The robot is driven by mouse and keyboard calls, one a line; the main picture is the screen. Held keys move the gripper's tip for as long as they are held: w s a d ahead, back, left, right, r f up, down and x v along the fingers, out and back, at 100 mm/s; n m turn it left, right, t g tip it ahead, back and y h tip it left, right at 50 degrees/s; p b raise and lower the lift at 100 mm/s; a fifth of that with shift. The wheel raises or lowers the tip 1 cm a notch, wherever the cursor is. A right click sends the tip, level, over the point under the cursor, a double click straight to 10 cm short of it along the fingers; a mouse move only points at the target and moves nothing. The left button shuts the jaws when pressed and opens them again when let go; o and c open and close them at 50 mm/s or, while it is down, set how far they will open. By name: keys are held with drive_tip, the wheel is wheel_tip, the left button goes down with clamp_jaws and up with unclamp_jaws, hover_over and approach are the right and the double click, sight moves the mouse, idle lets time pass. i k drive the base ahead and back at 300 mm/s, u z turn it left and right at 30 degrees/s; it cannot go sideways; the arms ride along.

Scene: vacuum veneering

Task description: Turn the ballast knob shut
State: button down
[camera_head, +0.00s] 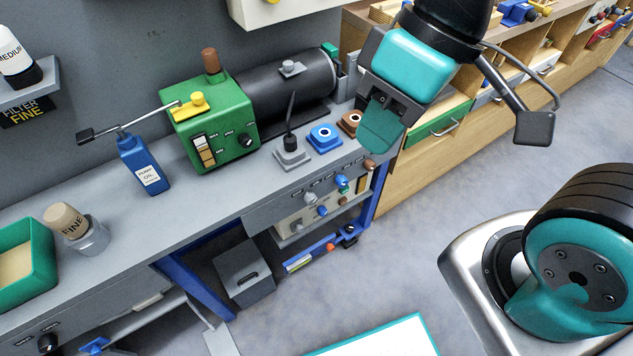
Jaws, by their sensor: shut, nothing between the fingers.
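A green vacuum pump (212,130) with a dark cylindrical motor stands on the grey bench. A yellow knob (192,104) sits on its top, and a small black knob (246,140) is on its front face beside tiny labels. I cannot read which of these is marked ballast, nor tell how far either is turned. A thin rod with a dark end (85,135) reaches left from near the yellow knob. My gripper (382,128) is shut and empty. It hangs to the right of the pump, apart from it, and partly covers the bench's right end.
A blue oil bottle (143,165) stands left of the pump. To its right are a black upright lever (291,130), a blue fitting (323,137) and a brown fitting (350,122). Small knobs line the front panel.

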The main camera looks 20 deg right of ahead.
sight(322, 211)
drive_tip(key=z, duration=1)
drive_tip(key=k, duration=1.3)
drive_tip(key=z, duration=0.3)
drive_tip(key=i, duration=0.85)
drive_tip(key=u, duration=0.15)
